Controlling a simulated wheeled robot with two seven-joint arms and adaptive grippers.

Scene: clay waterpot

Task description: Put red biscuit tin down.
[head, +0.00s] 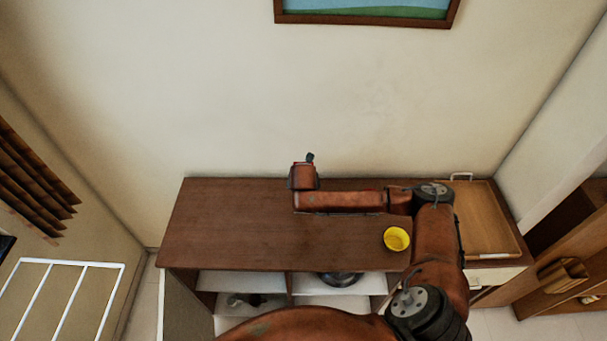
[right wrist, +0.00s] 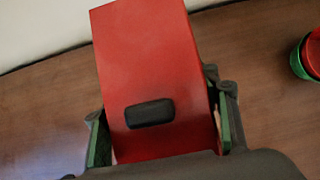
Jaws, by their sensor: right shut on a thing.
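The red biscuit tin (right wrist: 148,60) is a plain red box with a dark rounded patch on its near part, seen in the right wrist view. My right gripper (right wrist: 160,128) is shut on it, with one green-padded finger on each side. The wooden tabletop (right wrist: 50,105) lies behind and below the tin. Whether the tin touches the tabletop I cannot tell. In the head view my right arm reaches left over the cabinet top (head: 235,225), and its wrist hides most of the tin. My left gripper is not in view.
A yellow bowl (head: 397,239) stands near the front edge of the cabinet top, beside my arm. A wooden tray (head: 487,225) with light handles is at the right end. Something round, red and green (right wrist: 309,55) is right of the tin. The left part of the top is clear.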

